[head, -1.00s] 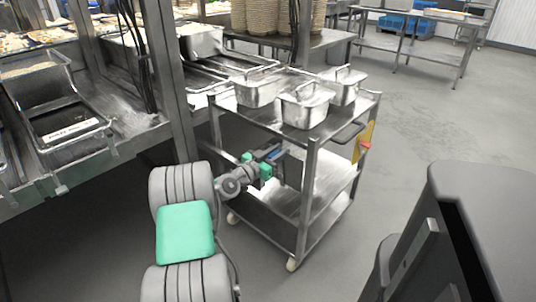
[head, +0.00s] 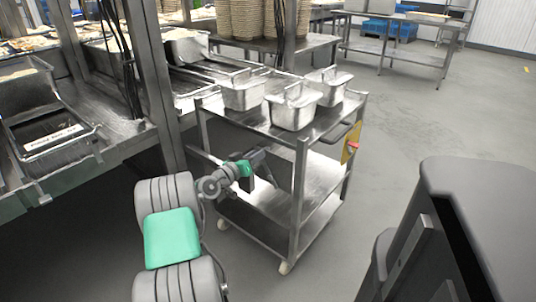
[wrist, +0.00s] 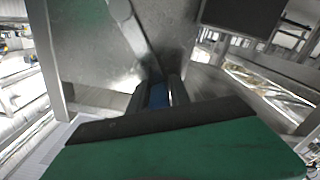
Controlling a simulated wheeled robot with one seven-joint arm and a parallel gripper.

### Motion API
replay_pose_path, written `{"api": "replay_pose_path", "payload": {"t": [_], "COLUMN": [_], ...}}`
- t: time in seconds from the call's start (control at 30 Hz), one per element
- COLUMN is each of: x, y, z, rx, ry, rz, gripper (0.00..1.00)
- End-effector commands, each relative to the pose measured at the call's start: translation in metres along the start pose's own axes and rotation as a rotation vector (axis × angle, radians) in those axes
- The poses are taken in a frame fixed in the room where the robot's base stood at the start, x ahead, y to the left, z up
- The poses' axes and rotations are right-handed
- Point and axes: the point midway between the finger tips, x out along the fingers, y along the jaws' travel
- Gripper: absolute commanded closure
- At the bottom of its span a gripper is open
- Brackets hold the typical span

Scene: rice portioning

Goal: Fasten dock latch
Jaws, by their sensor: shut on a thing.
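A small blue part (wrist: 158,95), which looks like the latch handle, sits between the two dark fingers of my gripper (wrist: 159,91) in the wrist view. The gripper is shut on it. In the head view my gripper (head: 264,166) reaches in at the left side of the steel cart (head: 325,118), below its top shelf. The blue part cannot be made out there, and the fingertips are partly hidden by the cart frame. Whether the latch is engaged cannot be told.
A steel counter (head: 115,135) with bins is at the left, close to the cart. A yellow panel with a red knob (head: 352,146) is on the cart's right end.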

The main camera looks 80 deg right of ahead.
Motion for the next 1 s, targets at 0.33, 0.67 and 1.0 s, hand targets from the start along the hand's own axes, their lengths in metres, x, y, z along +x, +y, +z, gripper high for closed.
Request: {"api": "replay_pose_path", "payload": {"t": [0.33, 0.67, 1.0], "x": [-0.003, 0.0, -0.038], "y": [-0.006, -0.002, -0.002], "z": [-0.001, 0.001, -0.002], "rx": [0.0, -0.001, -0.004], "ry": [0.002, -0.001, 0.0], "rz": [-0.012, -0.003, -0.008], "gripper": [1.0, 0.62, 0.62]}}
